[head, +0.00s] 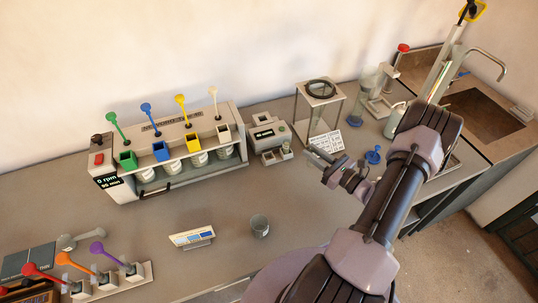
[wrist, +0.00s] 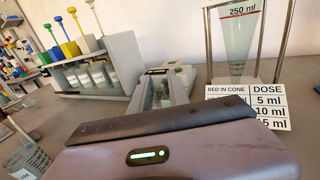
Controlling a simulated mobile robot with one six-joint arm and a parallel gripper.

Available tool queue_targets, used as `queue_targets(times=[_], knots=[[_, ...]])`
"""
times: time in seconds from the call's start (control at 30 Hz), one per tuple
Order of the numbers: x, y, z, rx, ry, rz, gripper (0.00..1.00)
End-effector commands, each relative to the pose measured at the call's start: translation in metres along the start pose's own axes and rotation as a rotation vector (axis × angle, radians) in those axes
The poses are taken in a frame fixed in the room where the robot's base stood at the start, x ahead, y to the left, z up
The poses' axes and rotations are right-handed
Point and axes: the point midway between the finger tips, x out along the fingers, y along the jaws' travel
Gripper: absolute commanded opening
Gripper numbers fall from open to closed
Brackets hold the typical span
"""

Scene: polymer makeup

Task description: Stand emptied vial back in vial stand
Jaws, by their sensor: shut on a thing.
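My gripper (head: 314,152) is low over the bench at the right of the grey instrument. In the wrist view its grey fingers (wrist: 163,88) point away from me, with something clear and greenish between them. This looks like the vial (wrist: 161,94), mostly hidden by my gripper body. In the head view the vial cannot be made out. A small pale block with openings (head: 277,154), possibly the vial stand, sits in front of the instrument, just left of my gripper. I cannot tell whether the vial touches it.
The grey instrument (head: 268,132) is close behind. A framed cone stand (head: 318,95) and a dose card (head: 327,141) stand right of it. A stirrer with coloured spoons (head: 170,150) is left. A blue piece (head: 374,155) lies near my arm. Bench space left of the beaker (head: 260,226) is partly clear.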

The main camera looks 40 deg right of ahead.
Motion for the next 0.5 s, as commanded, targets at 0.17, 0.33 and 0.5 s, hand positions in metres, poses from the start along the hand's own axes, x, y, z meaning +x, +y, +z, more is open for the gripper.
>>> queue_targets(times=[0.17,0.33,0.5], knots=[[0.048,0.022,-0.009,0.001,0.000,0.007,0.00],[0.104,0.045,-0.014,0.000,0.000,0.008,0.00],[0.137,0.057,-0.016,0.000,0.000,0.003,0.00]])
